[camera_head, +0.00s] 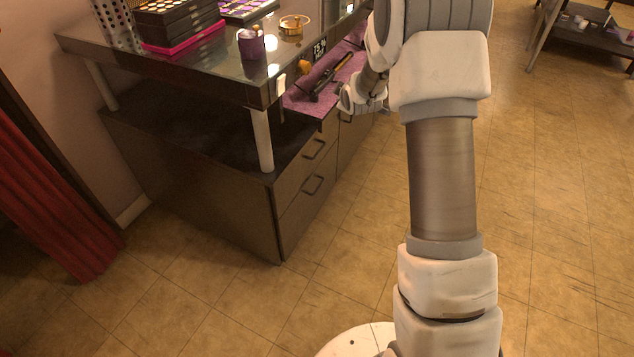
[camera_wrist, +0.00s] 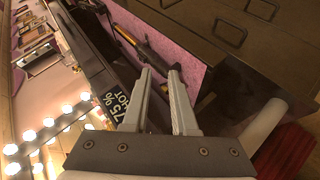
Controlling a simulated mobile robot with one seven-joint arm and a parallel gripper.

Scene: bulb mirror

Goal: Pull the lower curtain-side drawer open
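The dark cabinet stands at left in the head view. Its curtain-side column has two closed drawers: the lower drawer (camera_head: 300,210) and the upper drawer (camera_head: 299,168). The lower handle (camera_head: 313,185) is a dark bar below the upper handle (camera_head: 315,149). The red curtain (camera_head: 45,190) hangs at far left. My gripper (camera_wrist: 160,72) is open and empty, its two fingers apart in the wrist view. It is above the drawers, beside the purple shelf, touching no handle. Two handles show at top right of the wrist view; I cannot tell surely which column they belong to.
The glass-topped table (camera_head: 190,75) on white legs (camera_head: 262,140) carries palettes, a purple candle (camera_head: 251,43) and a glass dish (camera_head: 294,27). Black hair tools (camera_head: 330,78) lie on the purple mat (camera_head: 298,99). Tiled floor before the drawers is clear.

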